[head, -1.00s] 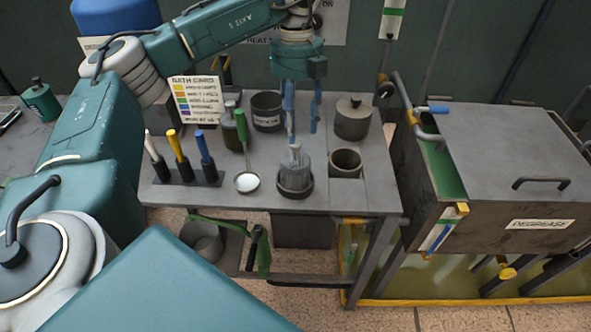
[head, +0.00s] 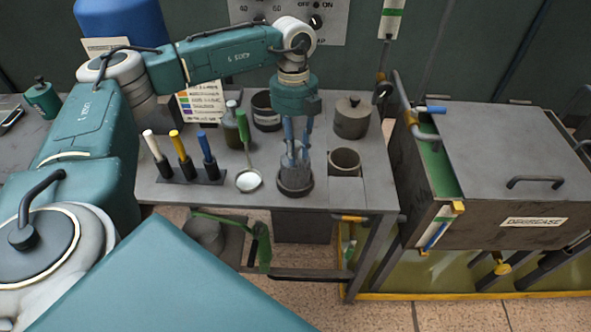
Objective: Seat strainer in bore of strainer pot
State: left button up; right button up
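The strainer (head: 291,172), a grey cylinder with a slim upright handle, stands upright in a low dark round holder (head: 296,190) near the front edge of the bench. An open dark pot (head: 345,162) with a round hole stands just to its right; I cannot tell which of the two is the strainer pot. My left gripper (head: 298,155) points straight down over the strainer, its blue fingers either side of the handle. The fingers hide the handle, and whether they press on it cannot be told. My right gripper is not in view.
A rack of coloured-handled tools (head: 190,177) and a green-handled ladle (head: 248,180) are left. A degrease tank (head: 500,165) stands right. The bench's front right is bare.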

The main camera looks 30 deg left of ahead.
pick_arm(q)
grip_shut()
jog(key=shift+r, duration=0.15)
